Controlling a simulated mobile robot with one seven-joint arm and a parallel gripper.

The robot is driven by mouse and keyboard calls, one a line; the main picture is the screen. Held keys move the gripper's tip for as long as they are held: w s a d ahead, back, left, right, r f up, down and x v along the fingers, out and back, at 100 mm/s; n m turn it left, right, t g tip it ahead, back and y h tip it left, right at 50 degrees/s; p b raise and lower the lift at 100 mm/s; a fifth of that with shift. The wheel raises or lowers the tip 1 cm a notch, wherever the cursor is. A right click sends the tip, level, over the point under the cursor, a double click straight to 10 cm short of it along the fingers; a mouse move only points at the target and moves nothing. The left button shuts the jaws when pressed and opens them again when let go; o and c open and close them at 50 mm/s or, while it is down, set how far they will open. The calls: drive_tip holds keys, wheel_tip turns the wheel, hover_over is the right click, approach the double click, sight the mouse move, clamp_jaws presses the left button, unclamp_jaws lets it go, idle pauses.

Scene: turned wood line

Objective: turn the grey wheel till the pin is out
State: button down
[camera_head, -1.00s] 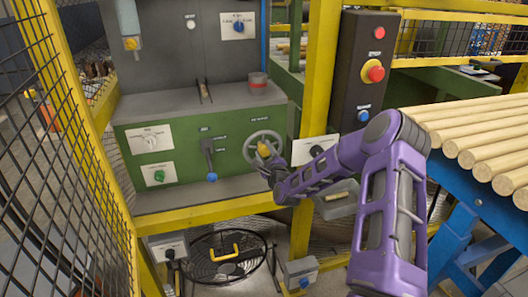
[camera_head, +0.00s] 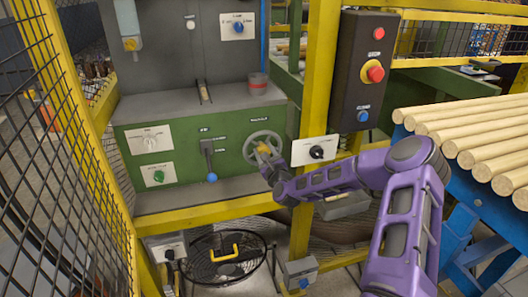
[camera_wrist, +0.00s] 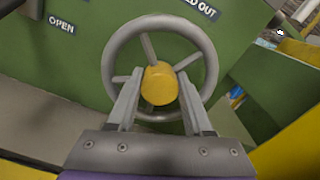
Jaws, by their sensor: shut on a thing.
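The grey wheel (camera_head: 250,137) is on the green front panel of the machine. It also fills the middle of the wrist view (camera_wrist: 210,62), with several spokes and a yellow hub (camera_wrist: 160,84). My gripper (camera_wrist: 160,98) reaches the wheel from the front, with one finger on each side of the yellow hub, shut on it. In the head view my gripper (camera_head: 265,152) covers the wheel's lower right. I cannot make out the pin for sure; a narrow light piece (camera_head: 204,92) shows in a slot on the grey top.
A yellow post (camera_head: 317,70) and a control box with a red button (camera_head: 375,73) stand at the right. Wooden rods (camera_head: 470,130) lie beyond my arm.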

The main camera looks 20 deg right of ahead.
drive_tip(key=shift+c, duration=1.5)
unclamp_jaws()
drive_tip(key=s+p, duration=0.1)
drive_tip(key=s, duration=1.6)
drive_tip(key=shift+s, duration=0.2)
